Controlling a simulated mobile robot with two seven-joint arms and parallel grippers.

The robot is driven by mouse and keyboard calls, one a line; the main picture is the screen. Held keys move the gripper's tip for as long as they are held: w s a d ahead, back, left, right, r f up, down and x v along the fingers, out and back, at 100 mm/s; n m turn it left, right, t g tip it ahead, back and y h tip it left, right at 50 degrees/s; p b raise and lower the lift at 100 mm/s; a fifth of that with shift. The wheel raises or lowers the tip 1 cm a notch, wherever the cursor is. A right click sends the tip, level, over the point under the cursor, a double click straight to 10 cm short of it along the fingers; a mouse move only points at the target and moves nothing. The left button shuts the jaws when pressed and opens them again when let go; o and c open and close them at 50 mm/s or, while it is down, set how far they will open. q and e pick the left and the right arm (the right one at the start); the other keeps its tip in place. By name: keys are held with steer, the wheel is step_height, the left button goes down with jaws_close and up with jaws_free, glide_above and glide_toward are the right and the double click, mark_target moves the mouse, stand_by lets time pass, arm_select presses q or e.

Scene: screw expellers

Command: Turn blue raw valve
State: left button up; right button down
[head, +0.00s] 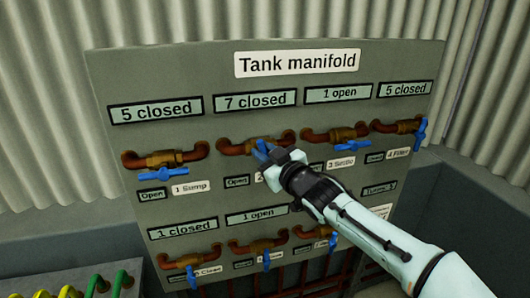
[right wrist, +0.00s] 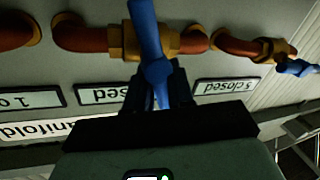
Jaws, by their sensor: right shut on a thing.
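The blue valve handle (head: 261,150) is on the second brass valve (head: 263,143) from the left in the top row, under a sign reading "7 closed" (head: 255,100). My right gripper (head: 268,154) is at this valve, shut on the handle. In the right wrist view, the blue handle (right wrist: 152,45) rises between my fingers in front of the brass valve body (right wrist: 130,40). The name label under this valve is mostly hidden by my gripper, so its word cannot be read. My left gripper is not in view.
The grey Tank manifold panel (head: 110,78) carries several other blue-handled valves. The Sump handle (head: 163,174) is left, the Settle handle (head: 350,146) right. A lower row has handles (head: 266,260) close below my arm. Green and yellow pipes (head: 95,284) stand at lower left.

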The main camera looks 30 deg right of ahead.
steer(key=n, duration=0.2)
steer(key=shift+a+n+g+p, duration=0.2)
steer(key=shift+n+g+p, duration=0.1)
steer(key=shift+p, duration=0.05)
steer(key=shift+a+f+n+g, duration=0.2)
steer(key=shift+n+g, duration=0.1)
steer(key=shift+n, duration=0.5)
steer(key=shift+w+a+f+n+g+h+b, duration=0.1)
steer(key=shift+f+n+g+h+b, duration=0.3)
steer(key=shift+n, duration=0.85)
steer(key=shift+a+f+n+g+h+b, duration=0.15)
steer(key=shift+n+h, duration=0.45)
steer(key=shift+n, duration=0.7)
steer(key=shift+w+d+f+n+g+h+b, duration=0.15)
steer(key=shift+n+g+h+b, duration=0.3)
steer(key=shift+n, duration=0.8)
steer(key=shift+s+a, duration=0.1)
steer(key=c, duration=1.1)
jaws_free()
